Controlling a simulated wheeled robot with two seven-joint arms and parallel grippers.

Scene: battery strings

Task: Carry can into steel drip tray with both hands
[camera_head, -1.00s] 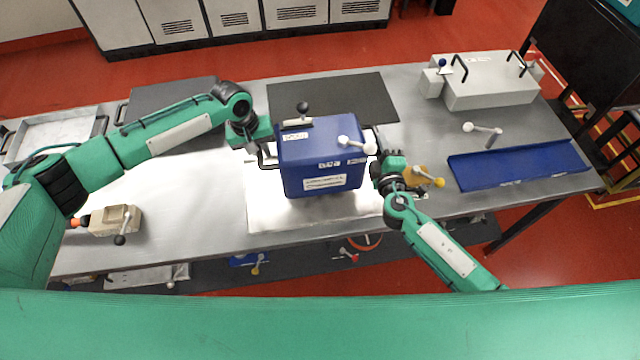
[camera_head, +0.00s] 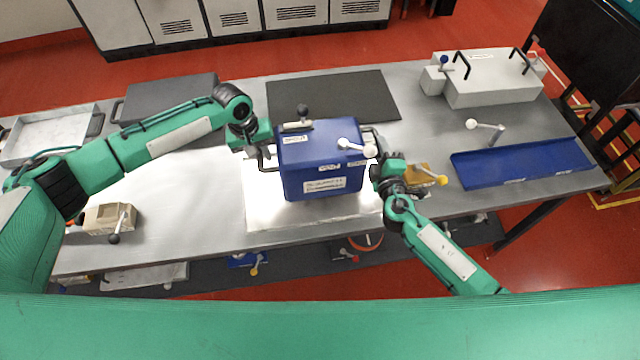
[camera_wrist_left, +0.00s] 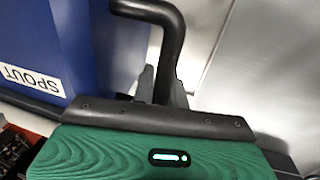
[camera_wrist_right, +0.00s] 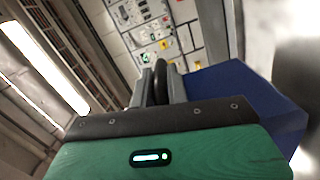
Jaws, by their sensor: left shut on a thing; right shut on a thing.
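The can is a blue box (camera_head: 320,165) with white labels, a black knob and a white-knobbed lever on top, upright at mid-table. Below it is a bright steel sheet or shallow tray (camera_head: 262,207); I cannot tell whether they touch. My left gripper (camera_head: 261,152) is shut on the can's left black handle, which shows in the left wrist view (camera_wrist_left: 170,45) beside the SPOUT label. My right gripper (camera_head: 377,155) is shut on the right handle, a dark bar between the fingers in the right wrist view (camera_wrist_right: 160,82). The can's underside is hidden.
A walled metal tray (camera_head: 50,157) stands at the far left, a beige block (camera_head: 100,219) at front left. Dark mats (camera_head: 335,95) lie behind. At right are a blue tray (camera_head: 525,165), a white-knobbed lever (camera_head: 487,127), a grey box (camera_head: 490,85) and a yellow piece (camera_head: 418,174).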

